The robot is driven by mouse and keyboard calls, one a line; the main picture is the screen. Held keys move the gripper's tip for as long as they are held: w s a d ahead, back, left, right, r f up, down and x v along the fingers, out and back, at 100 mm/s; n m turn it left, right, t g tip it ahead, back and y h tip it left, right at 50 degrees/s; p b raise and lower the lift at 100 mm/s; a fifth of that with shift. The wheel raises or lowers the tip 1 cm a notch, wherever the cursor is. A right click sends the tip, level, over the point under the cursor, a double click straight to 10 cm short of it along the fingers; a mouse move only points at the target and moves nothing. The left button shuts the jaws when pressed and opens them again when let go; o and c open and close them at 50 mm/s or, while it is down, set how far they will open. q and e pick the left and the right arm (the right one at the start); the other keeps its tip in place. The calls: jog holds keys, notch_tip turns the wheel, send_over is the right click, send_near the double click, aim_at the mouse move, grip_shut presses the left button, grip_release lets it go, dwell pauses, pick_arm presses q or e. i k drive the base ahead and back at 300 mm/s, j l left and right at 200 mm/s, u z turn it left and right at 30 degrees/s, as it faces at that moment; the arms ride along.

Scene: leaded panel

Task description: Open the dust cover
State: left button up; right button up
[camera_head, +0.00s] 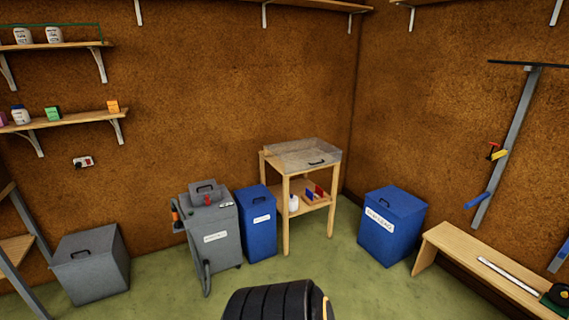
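A clear, see-through cover (304,148) with a dark handle (317,163) lies over the top of a small wooden stand (286,215) near the back right corner of the room. It looks like the dust cover and appears shut. Its handle faces me. What lies under it is too faint to tell. Neither of my grippers is in view. A black ribbed part at the bottom middle looks like part of my own body.
A blue bin (257,226) and a grey wheeled machine (212,235) stand left of the stand; another blue bin (391,228) stands right. A grey box (90,266) is at the left, a wooden bench (490,262) at the right. Green floor (330,262) in front of the stand is clear.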

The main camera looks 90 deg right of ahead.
aim_at(289, 147)
jog(key=z, duration=3.05)
